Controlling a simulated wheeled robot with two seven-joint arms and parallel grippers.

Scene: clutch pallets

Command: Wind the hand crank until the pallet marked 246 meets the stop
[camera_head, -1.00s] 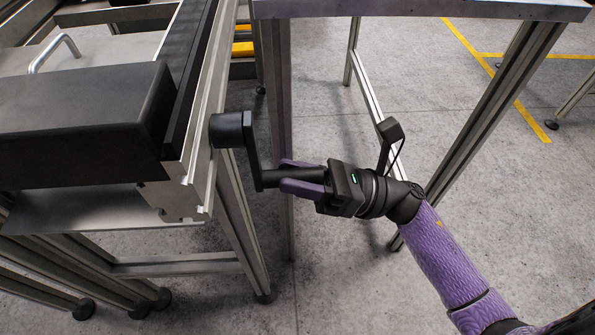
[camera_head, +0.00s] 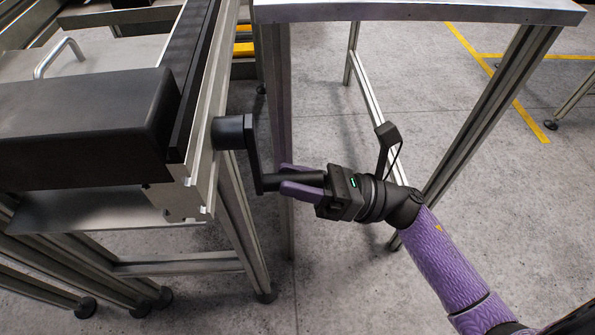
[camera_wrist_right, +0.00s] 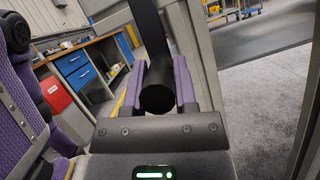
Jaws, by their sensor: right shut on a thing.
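The hand crank (camera_head: 253,155) is black and sits on the right side of the conveyor frame, with its arm hanging down from the hub and its handle pointing right. My right gripper (camera_head: 290,181) is shut on the crank handle, with a purple finger on either side of it. In the right wrist view the round end of the handle (camera_wrist_right: 158,99) shows between the purple fingers. A pallet with a metal handle (camera_head: 58,57) lies on the conveyor at the upper left. I cannot read a number on it, and no stop can be made out. My left gripper is not in view.
A black housing (camera_head: 85,128) covers the near end of the conveyor. A metal-topped table (camera_head: 420,10) stands behind the crank, its legs close to my right arm. Grey floor (camera_head: 350,270) is open below. The wrist view shows a blue-drawered workbench (camera_wrist_right: 80,68).

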